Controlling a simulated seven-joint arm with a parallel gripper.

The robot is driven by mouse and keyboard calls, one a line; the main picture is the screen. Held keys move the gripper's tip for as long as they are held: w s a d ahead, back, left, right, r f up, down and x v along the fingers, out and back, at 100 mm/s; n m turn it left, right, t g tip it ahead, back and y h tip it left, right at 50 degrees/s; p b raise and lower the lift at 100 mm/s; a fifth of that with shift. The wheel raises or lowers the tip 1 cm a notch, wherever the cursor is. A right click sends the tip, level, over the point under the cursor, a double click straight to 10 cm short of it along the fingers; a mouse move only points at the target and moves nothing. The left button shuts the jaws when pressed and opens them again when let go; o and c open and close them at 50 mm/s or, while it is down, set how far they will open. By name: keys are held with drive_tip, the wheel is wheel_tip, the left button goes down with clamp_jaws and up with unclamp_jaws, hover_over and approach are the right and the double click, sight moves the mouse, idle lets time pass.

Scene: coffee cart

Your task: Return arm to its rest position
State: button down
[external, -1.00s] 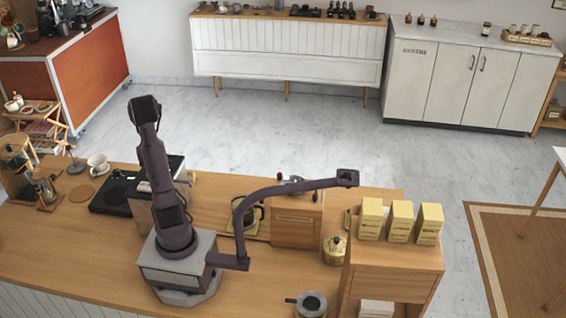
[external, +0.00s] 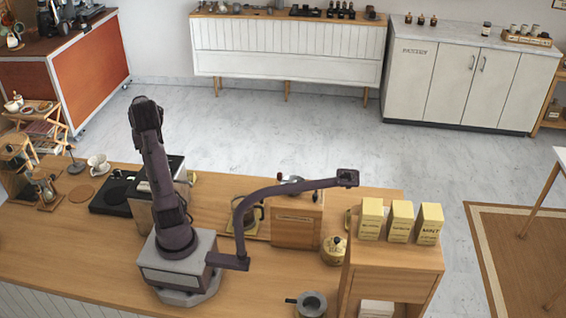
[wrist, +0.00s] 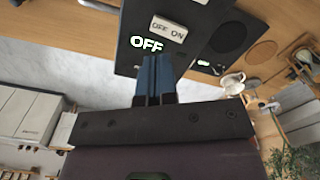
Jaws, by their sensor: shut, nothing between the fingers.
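My arm (external: 160,170) stands nearly upright on its base on the wooden counter (external: 60,240) in the external view. Its hand end is at the top of the picture of the arm, and the fingers are hidden there. In the wrist view my gripper (wrist: 155,62) shows as two blue fingers, shut together with nothing between them. A dark machine with a lit "OFF" sign (wrist: 146,44) and an "OFF ON" switch plate (wrist: 169,29) lies beyond the fingertips. I cannot tell the gap between them from this view.
A white cup (external: 99,163) and dark scale (external: 112,192) are to the left. Air above the counter's middle is free apart from my camera arm.

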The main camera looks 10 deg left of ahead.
drive_tip(key=shift+f, duration=0.1)
idle(0.3)
drive_tip(key=s+d+r+m+t, duration=0.2)
drive_tip(key=d+r+m, duration=0.1)
drive_tip(key=d, duration=0.4)
drive_tip(key=s+d+r+m+t, duration=0.3)
drive_tip(key=d, duration=0.5)
drive_tip(key=shift+d+t, duration=0.3)
